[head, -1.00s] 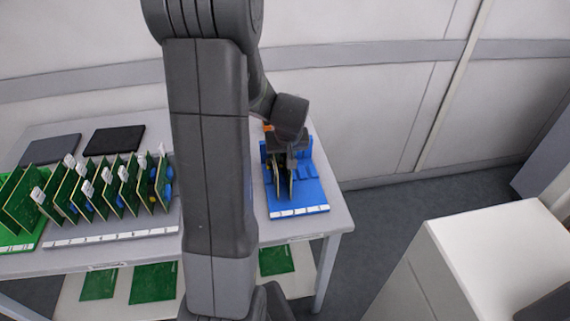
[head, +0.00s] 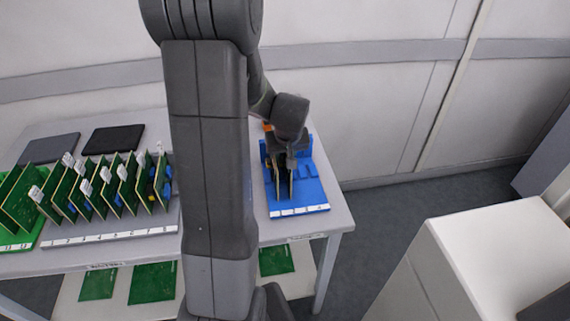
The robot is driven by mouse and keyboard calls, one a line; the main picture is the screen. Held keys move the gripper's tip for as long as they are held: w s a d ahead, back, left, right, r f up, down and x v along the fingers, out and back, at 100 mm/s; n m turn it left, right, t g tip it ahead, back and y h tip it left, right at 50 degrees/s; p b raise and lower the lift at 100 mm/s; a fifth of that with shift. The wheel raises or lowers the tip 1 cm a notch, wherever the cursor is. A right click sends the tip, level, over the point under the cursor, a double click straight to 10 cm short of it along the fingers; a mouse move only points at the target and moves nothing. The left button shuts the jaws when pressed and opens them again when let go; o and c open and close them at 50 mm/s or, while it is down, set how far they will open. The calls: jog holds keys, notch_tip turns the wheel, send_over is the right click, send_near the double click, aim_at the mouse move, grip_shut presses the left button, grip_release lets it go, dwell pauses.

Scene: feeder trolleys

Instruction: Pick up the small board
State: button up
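A blue rack (head: 312,190) with a white numbered strip along its front stands on the right end of the table. Narrow boards (head: 282,186) stand upright in its left part, seen nearly edge-on. My gripper (head: 283,156) is just above or at the top of these boards, pointing down. The wrist hides most of the fingers, so I cannot tell if they are open or closed, or whether they touch a board. Which board is the small one is unclear from this view.
Several green boards with white tags (head: 105,185) stand in a grey rack (head: 110,235) left of my arm. Two dark flat pads (head: 114,139) lie behind them. Green boards (head: 152,282) lie on the lower shelf. A white cabinet (head: 490,250) stands at right, with floor between.

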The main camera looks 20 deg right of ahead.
grip_shut()
jog(key=shift+r, duration=0.15)
notch_tip(320, 180, up, 18)
jog(key=p, duration=0.1)
jog(key=shift+r, duration=0.15)
dwell(0.5)
